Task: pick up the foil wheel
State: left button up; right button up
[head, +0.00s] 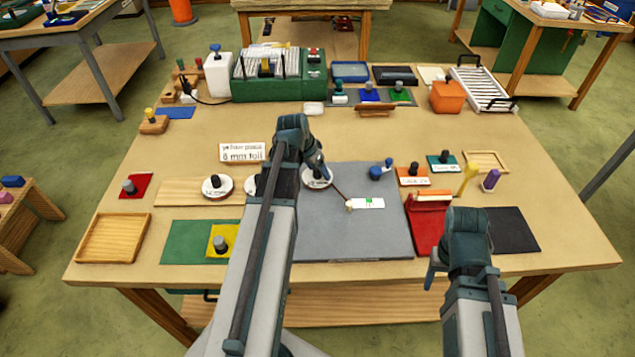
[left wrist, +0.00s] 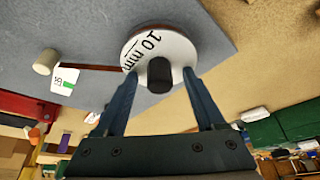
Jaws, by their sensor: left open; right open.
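A white foil wheel (head: 318,181) with a dark knob sits at the upper edge of the grey mat. In the left wrist view this wheel (left wrist: 178,48) reads "10 mm", and a brown strip runs from it to a small pale peg. My left gripper (head: 318,166) is open at this wheel. Its fingers (left wrist: 160,100) stand either side of the knob, which is not clasped. Two more white wheels lie to the left, one on a wooden strip (head: 217,186) and one (head: 250,186) partly hidden by my left arm. My right gripper (head: 432,277) is open and empty near the front right.
A sign (head: 242,152) reads "yellow piece" and a foil size in mm. The grey mat (head: 350,235) holds a white card (head: 368,203) and a blue-handled tool (head: 381,169). A red block (head: 428,222) stands right of the mat. The table's middle back is mostly clear.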

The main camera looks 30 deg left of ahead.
pick_arm(q)
grip_shut()
jog(key=shift+r, duration=0.1)
pick_arm(e)
jog(key=shift+r, duration=0.1)
